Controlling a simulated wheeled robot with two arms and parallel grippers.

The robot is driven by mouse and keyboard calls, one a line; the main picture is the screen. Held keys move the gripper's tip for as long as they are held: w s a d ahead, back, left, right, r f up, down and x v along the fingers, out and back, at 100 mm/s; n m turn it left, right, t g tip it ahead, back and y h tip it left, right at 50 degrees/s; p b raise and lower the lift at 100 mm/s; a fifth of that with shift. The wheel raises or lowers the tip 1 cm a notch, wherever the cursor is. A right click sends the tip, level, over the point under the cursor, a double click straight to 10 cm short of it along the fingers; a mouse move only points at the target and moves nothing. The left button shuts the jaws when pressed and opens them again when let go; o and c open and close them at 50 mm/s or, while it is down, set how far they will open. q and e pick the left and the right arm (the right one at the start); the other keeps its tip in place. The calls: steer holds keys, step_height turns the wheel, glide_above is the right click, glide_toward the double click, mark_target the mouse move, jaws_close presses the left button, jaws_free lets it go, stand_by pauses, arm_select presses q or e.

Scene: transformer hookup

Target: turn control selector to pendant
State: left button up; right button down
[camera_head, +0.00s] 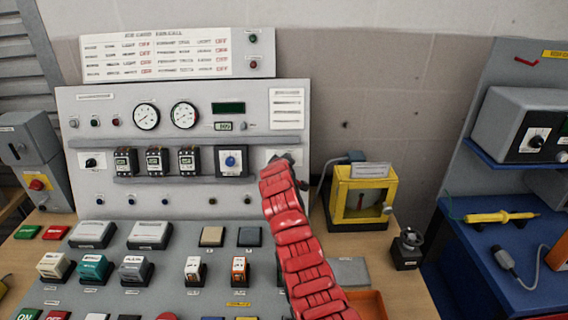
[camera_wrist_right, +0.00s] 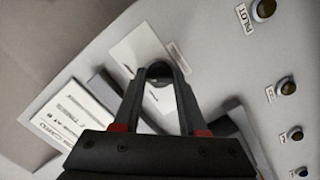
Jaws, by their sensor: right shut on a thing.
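My right arm reaches up to the right end of the upright grey control panel (camera_head: 70,105). My right gripper (camera_head: 285,160) is there, in front of a white label plate (camera_head: 270,155). In the right wrist view my right gripper (camera_wrist_right: 159,75) has its two fingers closed around a dark selector knob (camera_wrist_right: 159,69). The knob sits on the white plate (camera_wrist_right: 138,55). The fingers hide most of it, so its pointer and the plate's lettering cannot be read. My left gripper is not in view.
A blue knob (camera_head: 231,161) and several breakers (camera_head: 157,161) sit left of the gripper; a black knob (camera_head: 91,161) is at the far left. Push buttons (camera_wrist_right: 288,86) line the panel. A yellow-framed box (camera_head: 363,195) stands to the right.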

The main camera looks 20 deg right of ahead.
steer(key=shift+f, duration=0.1)
steer(key=shift+c, duration=2.3)
jaws_free()
steer(key=b+v, duration=0.3)
steer(key=v, duration=1.4)
steer(key=shift+s+b, duration=0.15)
steer(key=shift+b, duration=0.2)
